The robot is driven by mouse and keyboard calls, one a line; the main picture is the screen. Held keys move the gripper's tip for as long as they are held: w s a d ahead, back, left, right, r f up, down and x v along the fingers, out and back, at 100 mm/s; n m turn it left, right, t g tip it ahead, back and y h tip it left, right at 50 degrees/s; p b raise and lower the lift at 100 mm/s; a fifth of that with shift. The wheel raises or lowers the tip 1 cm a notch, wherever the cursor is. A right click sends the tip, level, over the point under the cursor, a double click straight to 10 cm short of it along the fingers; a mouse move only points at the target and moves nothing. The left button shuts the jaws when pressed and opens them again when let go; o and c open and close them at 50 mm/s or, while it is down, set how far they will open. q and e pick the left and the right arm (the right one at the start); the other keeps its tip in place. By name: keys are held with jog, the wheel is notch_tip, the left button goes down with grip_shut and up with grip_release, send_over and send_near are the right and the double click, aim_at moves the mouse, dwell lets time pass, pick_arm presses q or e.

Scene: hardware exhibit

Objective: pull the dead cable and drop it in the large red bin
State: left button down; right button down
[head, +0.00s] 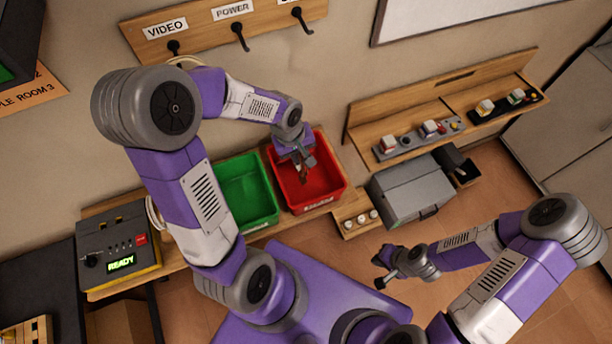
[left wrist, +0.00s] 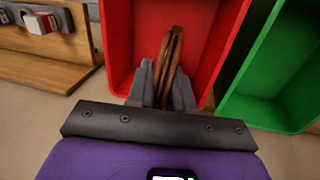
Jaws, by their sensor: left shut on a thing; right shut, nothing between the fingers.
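The large red bin (head: 333,178) stands on the wooden bench, right of the green bin. My left gripper (head: 304,168) is over the red bin, pointing down. It is shut on a brown looped cable (left wrist: 172,62), which sticks out past the fingertips. In the left wrist view the cable shows against the inside of the red bin (left wrist: 206,30). I cannot tell whether the cable touches the bin. My right gripper (head: 381,272) is shut and empty, out over the floor at the lower right, away from the bins.
A green bin (head: 247,188) stands directly left of the red one. A control box (head: 119,255) with a lit READY display is at the bench's left end. A grey machine (head: 411,187) is to the right. Labelled hooks (head: 240,36) and a wooden rack (head: 440,100) are on the wall.

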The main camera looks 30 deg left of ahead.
pick_arm(q)
jog(key=c, duration=0.9)
grip_release()
jog(key=r, duration=0.5)
jog(key=s+a+r, duration=0.1)
jog(key=r, duration=0.1)
jog(key=shift+r+p, duration=0.25)
jog(key=shift+p, duration=0.05)
jog(key=shift+f, duration=0.1)
